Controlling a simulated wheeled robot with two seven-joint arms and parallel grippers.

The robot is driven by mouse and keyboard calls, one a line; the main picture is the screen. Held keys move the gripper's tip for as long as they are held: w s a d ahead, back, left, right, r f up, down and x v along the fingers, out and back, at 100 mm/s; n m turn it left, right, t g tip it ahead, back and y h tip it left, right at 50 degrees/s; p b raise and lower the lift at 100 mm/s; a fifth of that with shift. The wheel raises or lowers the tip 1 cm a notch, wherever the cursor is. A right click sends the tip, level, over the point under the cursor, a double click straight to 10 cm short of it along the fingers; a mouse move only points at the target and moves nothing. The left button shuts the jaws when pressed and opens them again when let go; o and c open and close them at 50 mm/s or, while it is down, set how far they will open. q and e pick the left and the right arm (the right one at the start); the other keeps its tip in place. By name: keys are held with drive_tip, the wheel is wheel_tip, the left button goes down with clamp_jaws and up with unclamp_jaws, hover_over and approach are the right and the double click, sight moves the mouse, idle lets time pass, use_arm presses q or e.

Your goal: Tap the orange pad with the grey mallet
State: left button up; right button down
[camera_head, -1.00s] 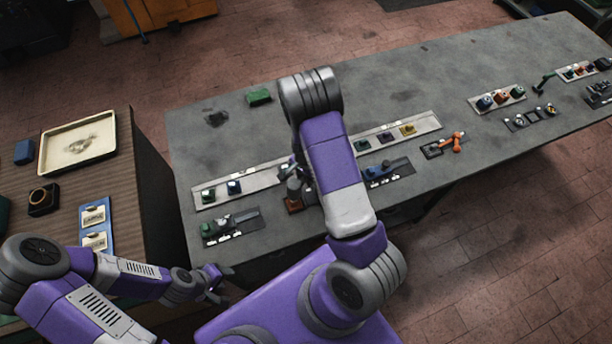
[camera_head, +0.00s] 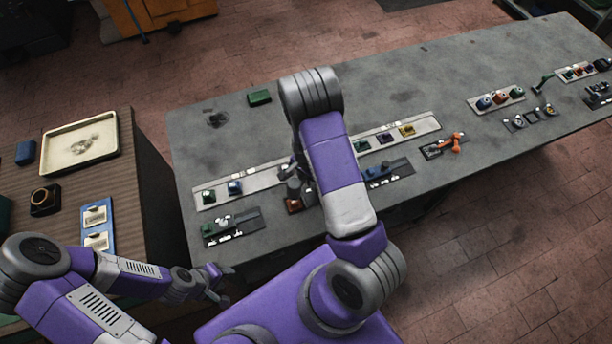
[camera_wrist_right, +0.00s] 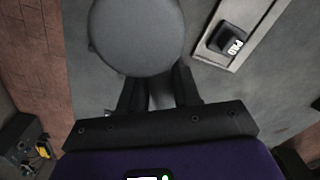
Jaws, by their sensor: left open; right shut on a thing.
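My right gripper (camera_wrist_right: 160,92) is shut on the grey mallet, whose round grey head (camera_wrist_right: 138,35) fills the top middle of the right wrist view. In the head view the grey mallet (camera_head: 293,186) is small and partly hidden by my right arm, above the near bench strip. An orange-red pad (camera_head: 501,97) sits between two others on a strip at the right; I cannot tell whether it is the task's orange pad. Part of the near strip is hidden behind my right arm. My left gripper (camera_head: 220,285) is open and empty, low in front of the bench.
The grey bench (camera_head: 400,85) has strips with green (camera_head: 208,196), blue (camera_head: 235,187), purple (camera_head: 385,138) and yellow (camera_head: 407,130) pads. A reddish-brown block (camera_head: 294,205) is near the mallet. An orange jointed object (camera_head: 452,143) stands rightward. The bench's back is mostly clear.

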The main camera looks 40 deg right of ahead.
wheel_tip(320, 180, up, 5)
drive_tip(key=p, duration=0.4)
drive_tip(key=shift+r, duration=0.1)
